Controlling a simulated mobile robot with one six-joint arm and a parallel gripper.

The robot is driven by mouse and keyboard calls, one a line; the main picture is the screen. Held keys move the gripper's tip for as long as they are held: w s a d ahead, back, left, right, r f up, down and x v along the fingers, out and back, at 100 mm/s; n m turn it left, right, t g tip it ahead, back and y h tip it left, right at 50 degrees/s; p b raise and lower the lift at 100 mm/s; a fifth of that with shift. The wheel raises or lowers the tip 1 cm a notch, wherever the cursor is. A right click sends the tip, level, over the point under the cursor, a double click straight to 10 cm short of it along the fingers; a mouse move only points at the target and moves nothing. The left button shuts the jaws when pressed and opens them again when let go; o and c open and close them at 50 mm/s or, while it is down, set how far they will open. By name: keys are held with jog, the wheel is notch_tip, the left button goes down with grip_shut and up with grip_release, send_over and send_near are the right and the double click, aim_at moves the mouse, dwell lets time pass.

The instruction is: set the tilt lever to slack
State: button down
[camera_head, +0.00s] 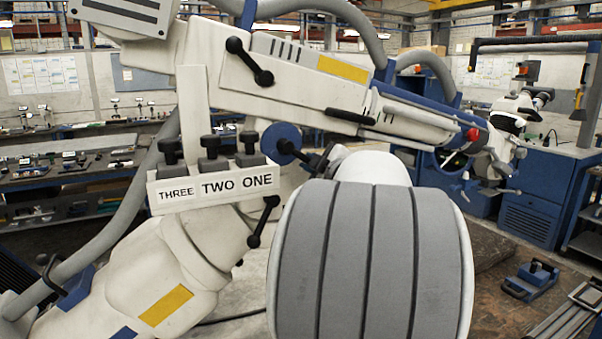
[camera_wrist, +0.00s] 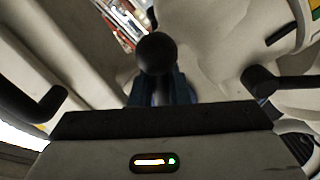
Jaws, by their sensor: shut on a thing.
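In the wrist view, a black ball-ended lever (camera_wrist: 155,53) stands upright in the picture, just beyond my gripper's dark front edge. My gripper (camera_wrist: 158,88) is shut on this lever below its ball, with blue parts on both sides of the stem. In the head view, my rounded grey and white arm hides the gripper. A black lever (camera_head: 312,159) runs from a blue round hub (camera_head: 281,143) on the white microscope arm towards my arm, and its end is partly hidden. No label in view says which lever is the tilt lever.
Other black levers sit on the upper arm (camera_head: 250,61) and below the label plate (camera_head: 262,221). The plate (camera_head: 212,190) reads THREE, TWO, ONE under black knobs. The white microscope arm (camera_head: 300,85) crosses above my arm. A blue device (camera_head: 530,281) lies on the floor at right.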

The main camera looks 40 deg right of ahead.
jog(key=shift+s+d+r+n, duration=0.1)
jog(key=shift+d+r+n, duration=0.1)
jog(key=shift+r+n, duration=0.3)
jog(key=shift+d+r+n, duration=0.2)
jog(key=shift+r+n, duration=0.05)
jog(key=shift+n, duration=0.45)
jog(key=shift+d+r+n, duration=0.15)
jog(key=shift+r+n, duration=0.55)
jog(key=shift+n, duration=0.4)
jog(key=c, duration=1.4)
grip_release()
jog(key=shift+c, duration=0.2)
jog(key=shift+s+b, duration=0.1)
jog(key=shift+b, duration=0.2)
jog(key=s+a+b, duration=0.1)
jog(key=s, duration=0.6)
jog(key=shift+s+a+r, duration=0.2)
jog(key=shift+s+a, duration=0.05)
jog(key=shift+a, duration=0.05)
